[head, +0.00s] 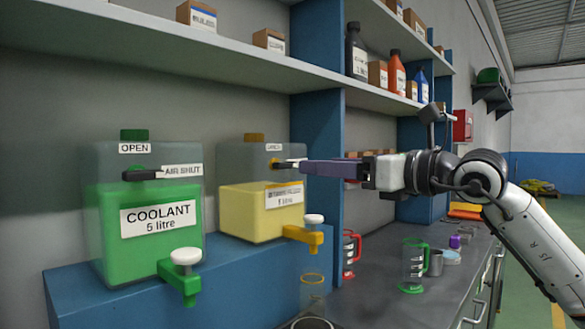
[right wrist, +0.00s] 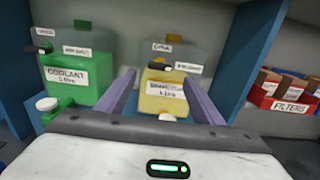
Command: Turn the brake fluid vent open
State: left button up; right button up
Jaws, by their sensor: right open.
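The yellow brake fluid tank (head: 238,208) stands on a blue ledge, with a yellow tap (head: 303,235) low at its right. Its vent (head: 278,163) is a small dark lever on an orange hub high on the front, lying roughly level; its small label is partly hidden and unreadable. My right gripper (head: 305,167) is open at the vent's height, its purple fingers pointing at the tank. In the right wrist view the vent (right wrist: 156,66) shows beyond and between the open fingers (right wrist: 160,88). I cannot tell whether they touch it. My left gripper is out of view.
A green coolant tank (head: 105,235) stands left, with a black vent lever (head: 140,175) marked "AIR SHUT" and a green tap (head: 180,280). A clear jar (head: 312,293) is below the yellow tap. Jugs (head: 413,265) stand on the bench. A shelf (head: 235,55) runs above.

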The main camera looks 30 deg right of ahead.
aim_at(288, 165)
jog(key=p+x, duration=0.2)
jog(key=x, duration=0.6)
jog(key=shift+w+a, duration=0.1)
jog(key=shift+w, duration=0.15)
jog(key=shift+w+a, duration=0.15)
jog(key=shift+w, duration=0.2)
jog(key=shift+f, duration=0.1)
jog(key=shift+c, duration=0.2)
jog(key=c, duration=1)
